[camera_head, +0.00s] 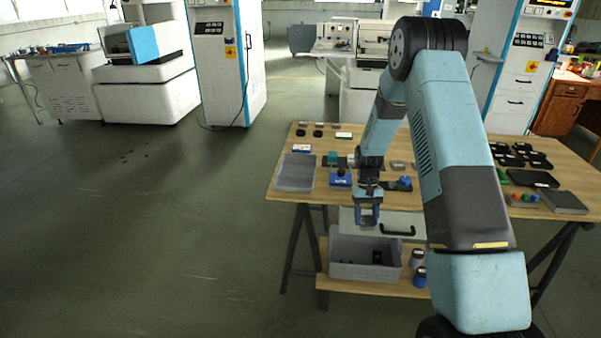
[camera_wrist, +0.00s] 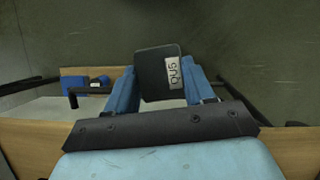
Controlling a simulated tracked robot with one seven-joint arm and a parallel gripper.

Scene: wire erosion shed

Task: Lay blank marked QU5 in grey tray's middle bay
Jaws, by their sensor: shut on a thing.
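My gripper (camera_head: 367,216) hangs in front of the table's front edge in the head view, to the right of the grey tray. In the wrist view, my gripper (camera_wrist: 161,80) is shut on a dark blank (camera_wrist: 152,70) with a white label reading QU5. The blank sits between the two blue fingers, its face towards the wrist camera. In the head view the blank is too small to make out clearly. A shallow grey tray (camera_head: 295,174) lies at the table's front left corner. Its bays cannot be told apart at this size.
The wooden table (camera_head: 284,148) bears small labelled pieces, a blue block (camera_head: 340,179), and black trays (camera_head: 533,178) at the right. A grey bin (camera_head: 345,271) and two jars (camera_head: 418,276) stand on the lower shelf. The floor left of the table is clear.

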